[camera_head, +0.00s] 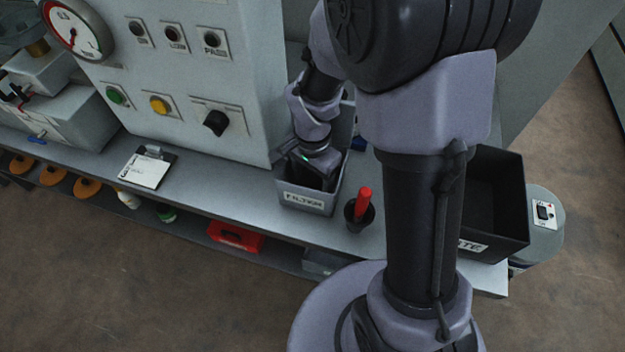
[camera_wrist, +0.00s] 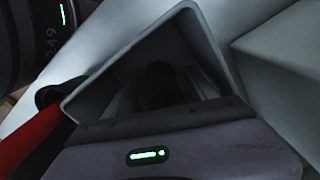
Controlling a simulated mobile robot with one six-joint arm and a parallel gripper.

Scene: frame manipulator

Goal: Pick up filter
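The grey bin labelled FILTER (camera_head: 305,200) stands on the bench near its front edge. My gripper (camera_head: 320,178) reaches down into this bin from above, and its fingertips are hidden behind the bin's front wall. In the wrist view the bin's rim (camera_wrist: 205,45) frames a dark interior, with my gripper's body across the bottom. A dark, rounded shape (camera_wrist: 158,78) shows faintly deep in the bin. I cannot tell if it is a filter.
A black cup (camera_head: 358,218) with a red-handled tool stands just right of the bin. A larger black bin (camera_head: 500,205) is further right, partly behind my arm. A control panel (camera_head: 190,70) rises at the back left. A clipboard (camera_head: 148,167) lies on the bench to the left.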

